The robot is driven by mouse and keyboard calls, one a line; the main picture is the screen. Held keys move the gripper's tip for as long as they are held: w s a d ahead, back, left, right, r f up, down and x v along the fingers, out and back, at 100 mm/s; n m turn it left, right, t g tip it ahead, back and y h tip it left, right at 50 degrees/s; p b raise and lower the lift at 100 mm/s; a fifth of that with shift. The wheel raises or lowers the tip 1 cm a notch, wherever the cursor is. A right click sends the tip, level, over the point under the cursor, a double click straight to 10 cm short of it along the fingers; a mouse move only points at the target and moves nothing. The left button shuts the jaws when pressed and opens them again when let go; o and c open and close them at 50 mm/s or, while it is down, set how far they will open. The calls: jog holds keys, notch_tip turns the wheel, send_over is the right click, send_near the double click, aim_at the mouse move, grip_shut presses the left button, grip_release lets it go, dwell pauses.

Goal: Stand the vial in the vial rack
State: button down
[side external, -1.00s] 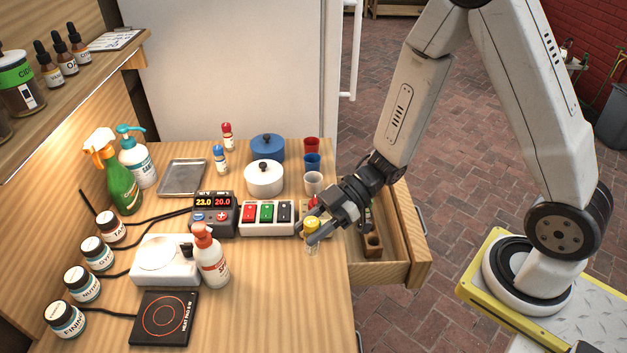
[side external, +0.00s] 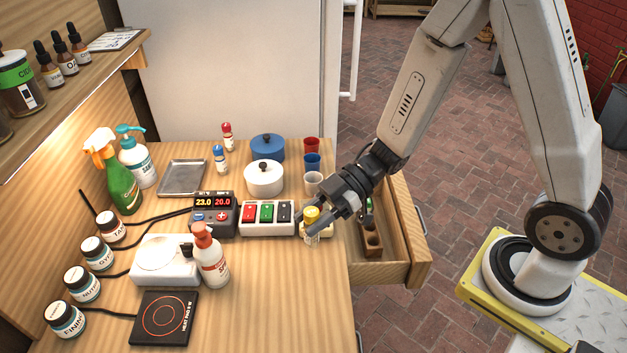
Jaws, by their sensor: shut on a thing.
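My gripper (side external: 311,222) is shut on the vial (side external: 312,233), a small clear vial with a yellow cap. The vial looks about upright, at the right part of the worktop beside the switch box. I cannot tell whether its bottom touches what is under it. A wooden block with holes (side external: 372,243), which looks like the vial rack, sits in the open drawer to the right of my gripper. Its far part is partly hidden by my gripper and wrist, and small coloured items show there.
The open drawer (side external: 412,262) juts out at the worktop's right side. A switch box (side external: 266,217) stands left of my gripper. Cups (side external: 313,181) and a white pot (side external: 263,178) stand behind. The front right worktop (side external: 290,310) is clear.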

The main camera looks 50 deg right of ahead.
jog(key=shift+w, duration=0.2)
jog(key=w+d+m+t+h, duration=1)
jog(key=w+d+m+h, duration=0.3)
jog(key=w+d+m, duration=0.1)
jog(key=shift+w+r+m, duration=0.2)
jog(key=shift+w+m, duration=0.3)
jog(key=shift+m, duration=0.1)
